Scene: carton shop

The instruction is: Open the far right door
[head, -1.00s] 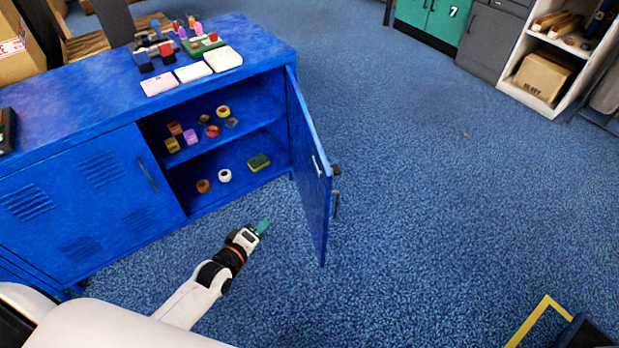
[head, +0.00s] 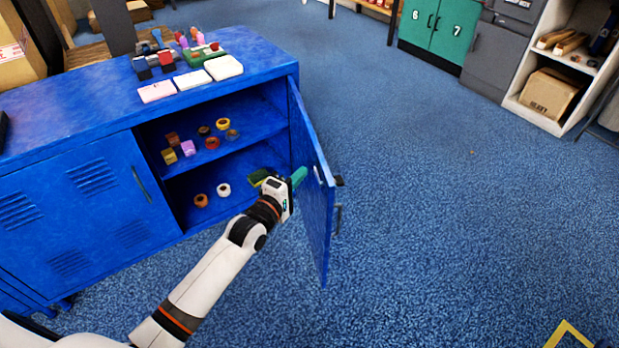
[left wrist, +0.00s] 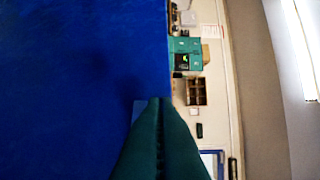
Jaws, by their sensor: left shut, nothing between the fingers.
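The far right door (head: 312,215) of the blue cabinet (head: 80,125) stands swung out, roughly square to the cabinet front. Its handle (head: 338,218) shows on the outer side. My left gripper (head: 299,177) is shut and empty, its green fingertips at the inner face of this door; I cannot tell whether they touch it. In the left wrist view the shut fingers (left wrist: 160,135) point at the door's blue face (left wrist: 75,80), which fills the left half. The left door (head: 85,215) of the cabinet is closed. My right gripper is not in view.
Rolls of tape and small boxes (head: 188,147) sit on the cabinet's shelves. Pads (head: 190,76) and small tools lie on its top. Blue carpet (head: 440,200) to the right of the door is clear. Green lockers (head: 440,25) and a white shelf (head: 540,112) stand at the back right.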

